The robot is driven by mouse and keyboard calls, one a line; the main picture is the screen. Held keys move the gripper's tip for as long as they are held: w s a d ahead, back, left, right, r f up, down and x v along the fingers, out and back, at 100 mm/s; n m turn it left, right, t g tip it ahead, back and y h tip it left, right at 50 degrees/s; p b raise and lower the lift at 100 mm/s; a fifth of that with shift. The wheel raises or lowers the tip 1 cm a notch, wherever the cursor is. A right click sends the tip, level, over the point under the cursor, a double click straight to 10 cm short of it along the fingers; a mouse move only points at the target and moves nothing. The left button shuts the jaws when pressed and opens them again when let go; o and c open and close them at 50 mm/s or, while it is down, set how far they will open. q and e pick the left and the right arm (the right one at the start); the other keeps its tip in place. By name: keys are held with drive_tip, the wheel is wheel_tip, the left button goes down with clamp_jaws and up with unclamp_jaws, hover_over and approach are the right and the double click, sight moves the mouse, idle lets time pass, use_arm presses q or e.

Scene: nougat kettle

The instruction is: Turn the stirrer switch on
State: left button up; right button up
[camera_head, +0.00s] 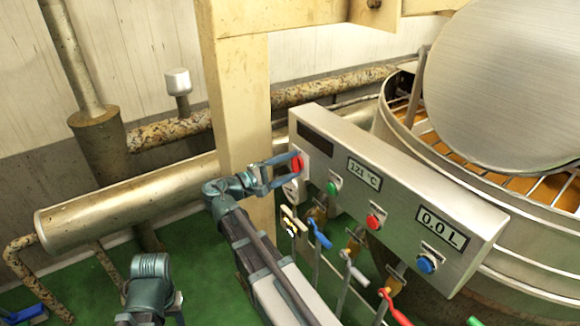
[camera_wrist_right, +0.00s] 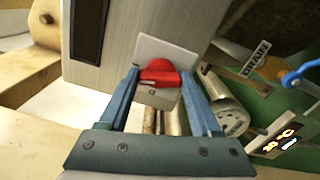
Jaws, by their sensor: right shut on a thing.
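A red switch knob (camera_head: 297,163) sits on a pale plate at the left end of the metal control box (camera_head: 398,172). I cannot read a label on it. My right gripper (camera_head: 284,169) reaches it from the left, with its two blue fingers shut on the knob. In the right wrist view the red knob (camera_wrist_right: 160,74) lies between the fingertips (camera_wrist_right: 164,82), in front of its plate. Part of my left arm or gripper (camera_head: 150,275) shows at the bottom left, and its fingers cannot be made out clearly.
The box carries a dark display (camera_head: 315,138), a green button (camera_head: 334,187), a red button (camera_head: 375,221) and a blue button (camera_head: 427,264). Valve levers, one with a blue handle (camera_head: 319,234), stand below. The kettle (camera_head: 395,118) with its raised lid (camera_head: 508,85) is behind right. A post (camera_head: 240,105) stands behind my gripper.

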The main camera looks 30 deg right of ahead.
drive_tip(key=shift+m, duration=1.6)
drive_tip(key=o, duration=1.4)
drive_tip(key=shift+a, duration=0.1)
drive_tip(key=a, duration=0.9)
drive_tip(key=s+a, duration=0.1)
drive_tip(key=a, duration=0.3)
drive_tip(key=shift+s+a, duration=0.1)
drive_tip(key=shift+a, duration=0.25)
drive_tip(key=shift+d+f, duration=0.1)
